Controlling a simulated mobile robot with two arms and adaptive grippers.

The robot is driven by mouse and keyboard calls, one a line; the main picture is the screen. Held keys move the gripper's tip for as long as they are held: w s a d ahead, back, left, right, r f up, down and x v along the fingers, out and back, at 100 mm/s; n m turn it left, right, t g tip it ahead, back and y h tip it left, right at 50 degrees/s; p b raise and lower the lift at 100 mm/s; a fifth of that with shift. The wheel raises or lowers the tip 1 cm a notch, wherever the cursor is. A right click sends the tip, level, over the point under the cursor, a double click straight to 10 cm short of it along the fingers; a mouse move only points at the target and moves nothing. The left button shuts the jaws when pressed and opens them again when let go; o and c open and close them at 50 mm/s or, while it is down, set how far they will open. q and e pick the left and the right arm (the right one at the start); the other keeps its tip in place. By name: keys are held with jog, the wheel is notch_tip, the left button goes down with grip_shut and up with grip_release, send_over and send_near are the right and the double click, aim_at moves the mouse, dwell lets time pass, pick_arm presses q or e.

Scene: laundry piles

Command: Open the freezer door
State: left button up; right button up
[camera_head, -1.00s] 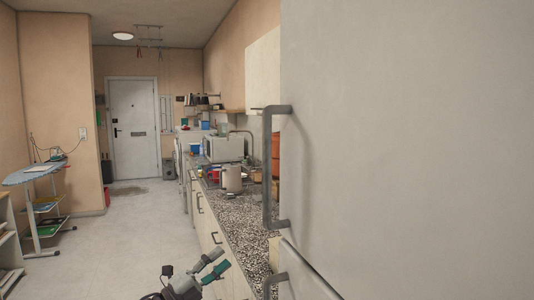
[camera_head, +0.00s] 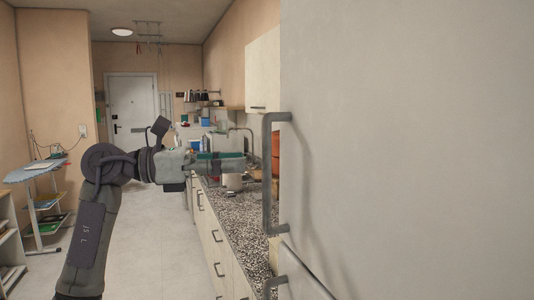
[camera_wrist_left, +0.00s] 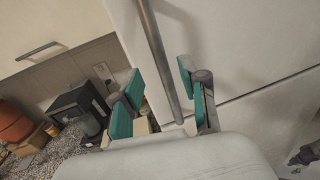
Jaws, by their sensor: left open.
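The tall pale grey fridge-freezer (camera_head: 420,130) fills the right of the head view. A long dark vertical handle (camera_head: 268,175) is on its upper door, and a lower handle (camera_head: 272,285) is partly cut off at the bottom edge. A seam separates the two doors, which look shut. My left gripper (camera_head: 243,162) is open and level with the upper handle, just left of it. In the left wrist view, the handle bar (camera_wrist_left: 158,50) runs between the spread green fingers (camera_wrist_left: 160,92); I cannot tell whether it touches them.
A granite counter (camera_head: 240,225) with drawers runs along the right wall beside the fridge, holding kitchen items. A wall cabinet (camera_head: 262,70) hangs above it. An ironing board (camera_head: 35,172) stands at the left. The floor (camera_head: 150,240) between is clear.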

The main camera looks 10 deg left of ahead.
pick_arm(q)
jog(key=p+x, duration=0.1)
jog(key=x, duration=0.5)
jog(key=shift+d+p, duration=0.3)
jog(key=shift+d, duration=0.05)
jog(key=shift+w, duration=0.15)
grip_shut()
